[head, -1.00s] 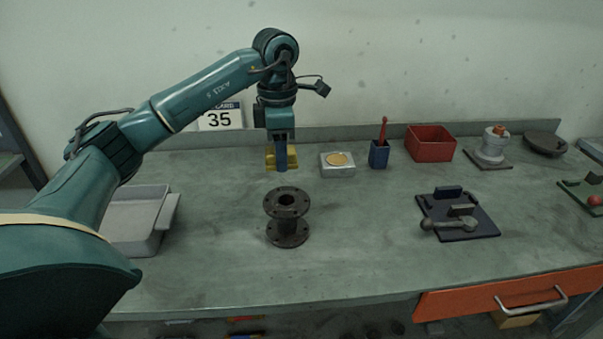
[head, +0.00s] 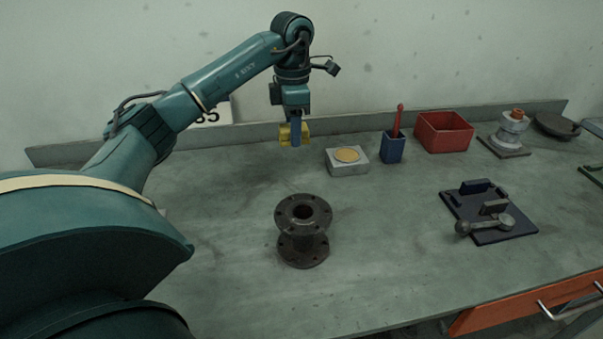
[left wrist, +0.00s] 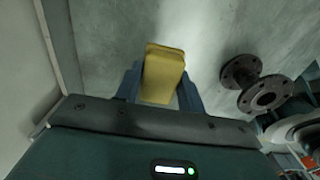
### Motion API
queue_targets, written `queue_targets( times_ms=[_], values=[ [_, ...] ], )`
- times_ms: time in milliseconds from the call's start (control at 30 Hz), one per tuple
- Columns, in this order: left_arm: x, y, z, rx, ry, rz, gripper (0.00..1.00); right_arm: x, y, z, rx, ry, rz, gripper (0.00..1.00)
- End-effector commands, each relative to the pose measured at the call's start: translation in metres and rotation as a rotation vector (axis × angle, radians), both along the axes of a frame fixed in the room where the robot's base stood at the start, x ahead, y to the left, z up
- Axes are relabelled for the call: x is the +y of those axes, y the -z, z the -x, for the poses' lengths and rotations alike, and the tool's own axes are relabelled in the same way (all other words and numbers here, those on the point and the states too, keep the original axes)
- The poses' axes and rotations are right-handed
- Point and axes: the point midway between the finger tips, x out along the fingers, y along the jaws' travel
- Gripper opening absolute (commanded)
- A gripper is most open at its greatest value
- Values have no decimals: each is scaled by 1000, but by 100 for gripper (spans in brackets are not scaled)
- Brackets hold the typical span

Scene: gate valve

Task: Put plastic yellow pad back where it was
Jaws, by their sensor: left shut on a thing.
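The yellow pad (head: 285,134) is held in my left gripper (head: 296,138), above the back of the bench. In the left wrist view the pad (left wrist: 163,74) sits between the two blue fingers of the left gripper (left wrist: 161,88), which are shut on it. In the head view one blue finger covers part of the pad. The pad appears clear of the bench top. My right gripper is not in view.
A dark flanged pipe piece (head: 303,230) stands in front of the gripper. A grey box with a round tan top (head: 347,168), a blue holder (head: 392,148) and a red bin (head: 444,140) stand to the right. A dark plate with a lever (head: 489,224) lies at right.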

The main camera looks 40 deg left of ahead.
Motion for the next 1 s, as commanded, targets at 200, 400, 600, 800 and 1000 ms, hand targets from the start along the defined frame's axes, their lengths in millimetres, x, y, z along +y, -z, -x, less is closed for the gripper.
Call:
queue_targets(
  times_ms=[200, 400, 600, 800, 1000],
  values=[
    [4, 16, 1, 6, -10, -1, 14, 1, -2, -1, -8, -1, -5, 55],
    [4, 53, 1, 5, -9, 0, 14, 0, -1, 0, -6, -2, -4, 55],
    [4, 69, 0, 1, -9, 0, 14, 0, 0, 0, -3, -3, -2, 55],
    [4, 95, 1, 4, -9, 0, 14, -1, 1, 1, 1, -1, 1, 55],
    [4, 102, 0, 0, -9, 0, 14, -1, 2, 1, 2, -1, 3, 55]
  ],
)
